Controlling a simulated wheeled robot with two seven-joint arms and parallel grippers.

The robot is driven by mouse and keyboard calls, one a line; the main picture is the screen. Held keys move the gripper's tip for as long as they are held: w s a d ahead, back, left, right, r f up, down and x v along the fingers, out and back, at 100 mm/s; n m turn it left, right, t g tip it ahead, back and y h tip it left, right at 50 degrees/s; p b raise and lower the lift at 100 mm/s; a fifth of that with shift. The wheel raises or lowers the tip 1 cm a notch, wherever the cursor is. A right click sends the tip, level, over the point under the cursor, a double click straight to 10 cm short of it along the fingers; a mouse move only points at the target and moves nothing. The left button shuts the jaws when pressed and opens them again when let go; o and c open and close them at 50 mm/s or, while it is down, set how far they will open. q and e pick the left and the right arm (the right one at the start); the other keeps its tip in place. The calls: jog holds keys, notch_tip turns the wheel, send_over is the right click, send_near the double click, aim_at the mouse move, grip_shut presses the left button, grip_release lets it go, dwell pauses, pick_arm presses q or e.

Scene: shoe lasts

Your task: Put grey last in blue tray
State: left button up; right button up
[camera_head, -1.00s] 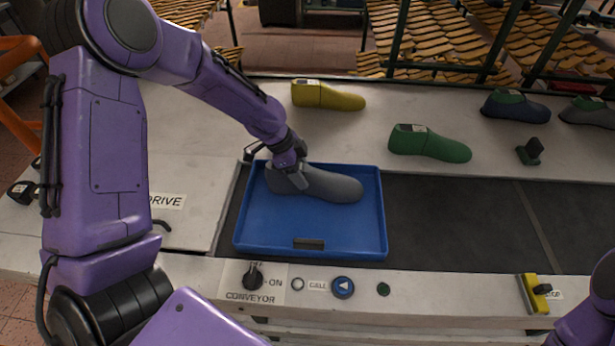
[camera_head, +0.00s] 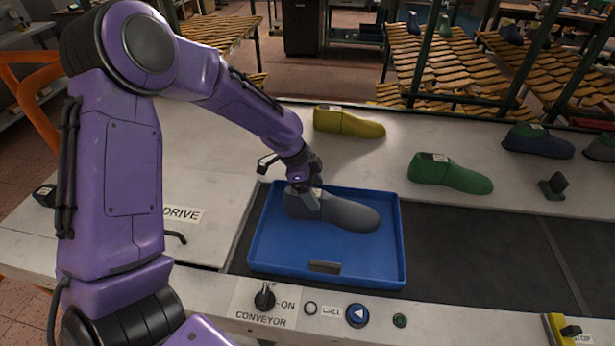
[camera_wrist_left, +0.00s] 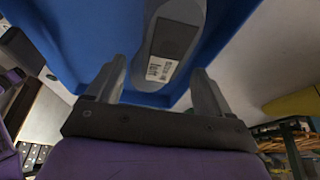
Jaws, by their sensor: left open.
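The grey last (camera_head: 337,211) lies in the blue tray (camera_head: 270,246), towards its back, with its toe to the right. In the left wrist view the top of the grey last (camera_wrist_left: 188,28) shows with a white label, inside the blue tray (camera_wrist_left: 70,40). My left gripper (camera_head: 305,186) is just above the heel end of the last. In the left wrist view the left gripper (camera_wrist_left: 158,88) is open, its fingers apart and clear of the last. My right gripper is not in view.
The tray sits on the dark conveyor belt (camera_head: 470,235). A yellow last (camera_head: 348,122), a green last (camera_head: 450,174) and a blue last (camera_head: 537,142) lie on the surface behind. Conveyor controls (camera_head: 265,298) line the front edge.

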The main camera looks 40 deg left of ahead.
pick_arm(q)
jog(key=v, duration=0.8)
jog(key=shift+s+r+b, duration=0.15)
jog(key=shift+r+b, duration=0.1)
jog(key=shift+b, duration=0.1)
jog(key=shift+a, duration=0.1)
